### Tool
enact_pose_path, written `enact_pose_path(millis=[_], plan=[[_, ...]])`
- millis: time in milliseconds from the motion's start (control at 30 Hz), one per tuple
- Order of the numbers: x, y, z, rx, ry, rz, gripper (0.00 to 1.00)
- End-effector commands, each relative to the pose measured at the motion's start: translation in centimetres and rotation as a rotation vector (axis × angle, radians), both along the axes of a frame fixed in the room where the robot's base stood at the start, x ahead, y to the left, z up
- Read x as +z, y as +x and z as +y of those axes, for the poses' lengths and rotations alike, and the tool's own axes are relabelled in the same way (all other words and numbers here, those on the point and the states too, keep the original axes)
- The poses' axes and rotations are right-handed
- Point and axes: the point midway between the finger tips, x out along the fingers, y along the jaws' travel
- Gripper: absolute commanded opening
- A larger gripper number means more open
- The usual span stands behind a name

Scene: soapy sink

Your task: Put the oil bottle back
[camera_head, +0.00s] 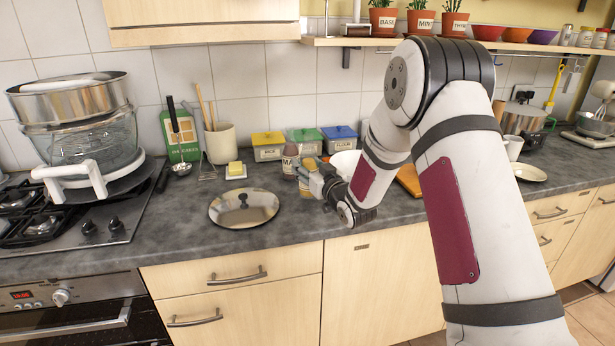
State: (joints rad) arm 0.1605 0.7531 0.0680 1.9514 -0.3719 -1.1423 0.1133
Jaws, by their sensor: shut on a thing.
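My gripper (304,172) is low over the counter, right of the round silver lid. It is shut on a golden-brown item (305,190), which seems to be the oil bottle. The fingers hide most of it, and I cannot tell whether its base touches the counter. A dark bottle with a pale label (290,160) stands just left of and behind the fingers. A green container with a pale label (181,138) stands against the tiled wall, left of the utensil pot.
The silver lid (243,212) lies near the counter's front edge. A butter dish (236,172), a utensil pot (221,145) and several lidded tins (268,147) stand behind. A shelf with potted herbs (383,20) hangs above.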

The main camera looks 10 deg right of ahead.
Motion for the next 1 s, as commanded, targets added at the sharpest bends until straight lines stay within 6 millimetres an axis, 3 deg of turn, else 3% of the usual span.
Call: enact_pose_path(millis=[100, 333, 733, 767, 800, 833, 1000], plan=[[0.0, 1.0, -0.1, 0.000, 0.000, -0.003, 0.07], [-3.3, 0.8, 0.0, 0.000, 0.002, 0.000, 0.07], [-3.9, 0.8, -0.1, 0.000, 0.000, -0.002, 0.07], [-3.9, 0.8, -0.1, 0.000, 0.001, -0.001, 0.51], [-3.9, 0.8, -0.1, 0.000, 0.001, 0.000, 0.60], [-3.9, 0.8, -0.1, 0.000, 0.001, 0.000, 0.67], [-3.9, 0.8, -0.1, 0.000, 0.000, 0.000, 0.67]])
